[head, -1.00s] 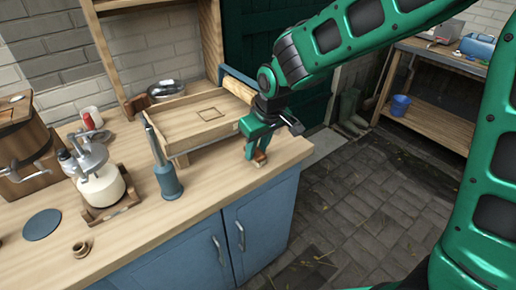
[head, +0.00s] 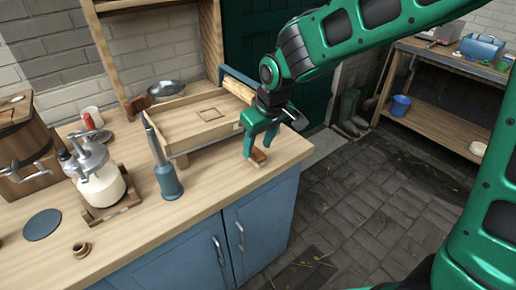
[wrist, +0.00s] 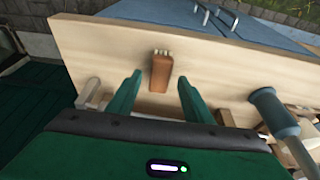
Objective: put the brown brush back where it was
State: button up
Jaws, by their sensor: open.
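The brown brush (head: 258,156) is on the wooden counter near its right front corner. In the wrist view the brush (wrist: 160,74) is a brown block, with pale bristles at the end towards the counter's front edge. My gripper (head: 257,146) is over it, pointing down. In the wrist view the two green fingers of my gripper (wrist: 160,83) are apart, one on each side of the brush, with a visible gap on both sides. I cannot tell how high the fingertips are above the counter. In the head view a finger partly hides the brush.
A wooden tray (head: 179,140) stands just left of my gripper, with a blue bottle-like tool (head: 168,182) in front of it. A white-and-grey churn (head: 99,183), a dark disc (head: 42,225) and a small brown pot (head: 81,249) are further left. The counter's front edge is close to the brush.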

jog(key=v, duration=0.9)
jog(key=shift+r, duration=0.35)
jog(key=shift+s+d, duration=0.1)
jog(key=shift+d, duration=0.05)
jog(key=s+d+f+m+g+h, duration=0.1)
jog(key=s+d+m, duration=0.25)
jog(key=d, duration=0.85)
jog(key=s+d+m+h, duration=0.1)
jog(key=s+d+m, duration=0.25)
jog(key=d, duration=0.85)
jog(key=s+d+f+m+g, duration=0.1)
jog(key=s+d+f+m, duration=0.1)
jog(key=s+d, duration=0.3)
jog(key=s+d+f+m+g, duration=0.1)
jog(key=s+d+m, duration=0.3)
jog(key=s, duration=0.9)
jog(key=shift+d+f, duration=0.6)
jog(key=shift+d, duration=0.55)
